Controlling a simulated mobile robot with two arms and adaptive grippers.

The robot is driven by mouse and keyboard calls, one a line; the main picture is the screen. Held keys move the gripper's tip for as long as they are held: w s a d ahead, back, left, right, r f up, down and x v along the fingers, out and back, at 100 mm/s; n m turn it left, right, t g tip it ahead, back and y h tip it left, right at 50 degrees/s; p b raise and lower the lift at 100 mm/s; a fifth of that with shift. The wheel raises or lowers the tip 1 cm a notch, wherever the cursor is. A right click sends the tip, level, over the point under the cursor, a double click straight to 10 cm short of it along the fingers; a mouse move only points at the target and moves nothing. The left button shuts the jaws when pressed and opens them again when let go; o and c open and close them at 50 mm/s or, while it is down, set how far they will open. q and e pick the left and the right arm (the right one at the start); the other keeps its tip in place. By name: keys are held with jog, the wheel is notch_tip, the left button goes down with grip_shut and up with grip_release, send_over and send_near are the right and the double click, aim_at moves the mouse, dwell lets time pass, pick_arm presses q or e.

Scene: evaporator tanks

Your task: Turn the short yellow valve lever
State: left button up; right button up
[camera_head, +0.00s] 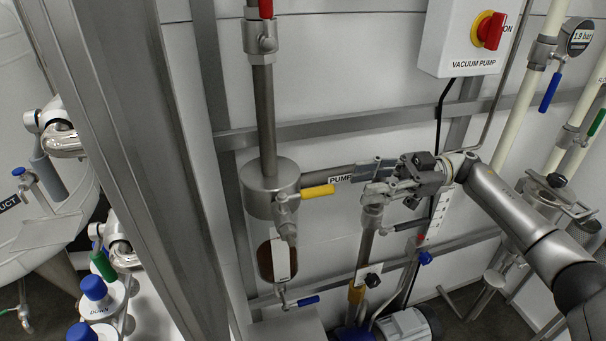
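The short yellow valve lever (317,191) sticks out to the right from a metal valve (286,203) at the side of a round steel vessel (268,186). It lies roughly level, beside the pipe label "PUMP". My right gripper (361,182) comes in from the right, with its fingers pointing left toward the lever. Its fingers look parted, with nothing between them. A small gap shows between the fingertips and the lever's free end, so they look apart. My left gripper is not in view.
A vertical pipe (264,110) with a red-handled valve rises above the vessel. A blue lever (302,301) sits below. The vacuum pump switch box (464,38) hangs at upper right. A steel frame post (125,150) stands at left. A pipe (366,245) runs below my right gripper.

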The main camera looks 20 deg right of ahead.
aim_at(334, 189)
jog(key=shift+g, duration=0.3)
jog(key=a+p, duration=0.1)
jog(key=a, duration=0.2)
jog(key=a+p, duration=0.1)
jog(key=a, duration=0.2)
jog(key=s+a+r+p, duration=0.1)
jog(key=a, duration=0.3)
jog(key=shift+a+f+p, duration=0.1)
jog(key=shift+a+p, duration=0.2)
jog(key=shift+a, duration=0.1)
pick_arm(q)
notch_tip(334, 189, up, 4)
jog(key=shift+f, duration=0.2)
pick_arm(e)
jog(key=shift+c, duration=0.2)
jog(key=c, duration=0.7)
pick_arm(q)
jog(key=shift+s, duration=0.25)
pick_arm(e)
grip_shut()
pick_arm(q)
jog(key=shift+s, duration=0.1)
